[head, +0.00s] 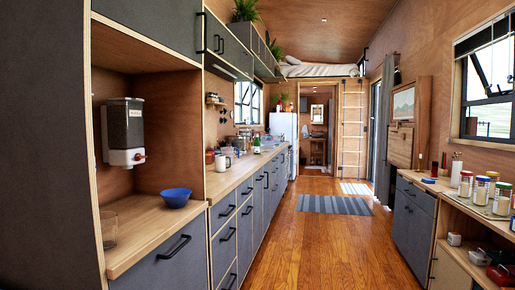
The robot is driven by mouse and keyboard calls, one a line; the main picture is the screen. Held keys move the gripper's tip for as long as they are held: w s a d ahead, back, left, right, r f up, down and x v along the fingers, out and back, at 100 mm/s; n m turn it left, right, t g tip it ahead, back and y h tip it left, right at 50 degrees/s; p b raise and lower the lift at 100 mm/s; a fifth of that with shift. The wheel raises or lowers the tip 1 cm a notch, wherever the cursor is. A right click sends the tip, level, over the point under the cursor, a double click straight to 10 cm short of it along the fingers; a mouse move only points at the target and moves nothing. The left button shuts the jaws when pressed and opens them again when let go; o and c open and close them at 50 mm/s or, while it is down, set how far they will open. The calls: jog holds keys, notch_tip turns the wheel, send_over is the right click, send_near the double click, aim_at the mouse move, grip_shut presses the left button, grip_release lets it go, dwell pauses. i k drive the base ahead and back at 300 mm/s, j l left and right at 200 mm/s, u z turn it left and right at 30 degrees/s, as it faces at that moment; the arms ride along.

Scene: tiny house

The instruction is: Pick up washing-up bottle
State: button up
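A small green bottle (256,145) stands upright far along the left counter (238,174). It is the likeliest washing-up bottle in view, but it is too small to be sure. A white jug or kettle (221,162) stands nearer on the same counter, and other small items crowd behind it. My gripper is not in view.
A blue bowl (175,197) and a clear glass (109,230) are on the near left worktop, below a wall dispenser (124,132). Several jars (481,188) stand on the right counter. The wooden floor (310,240) between is clear, with a flat striped rug (333,205) farther on.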

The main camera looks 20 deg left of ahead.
aim_at(256, 143)
jog(key=i+u, duration=0.15)
jog(key=i, duration=0.15)
jog(key=i+u, duration=0.1)
jog(key=i, duration=4.85)
jog(key=i+l+u, duration=0.1)
jog(key=i, duration=0.75)
jog(key=i+l+u, duration=0.15)
jog(key=i, duration=0.7)
jog(key=i+u, duration=0.25)
jog(key=i, duration=0.3)
jog(key=i+l+u, duration=0.1)
jog(key=i+u, duration=0.15)
jog(key=i, duration=0.25)
jog(key=i+l+u, duration=0.25)
jog(key=i, duration=0.25)
jog(key=i+j, duration=0.05)
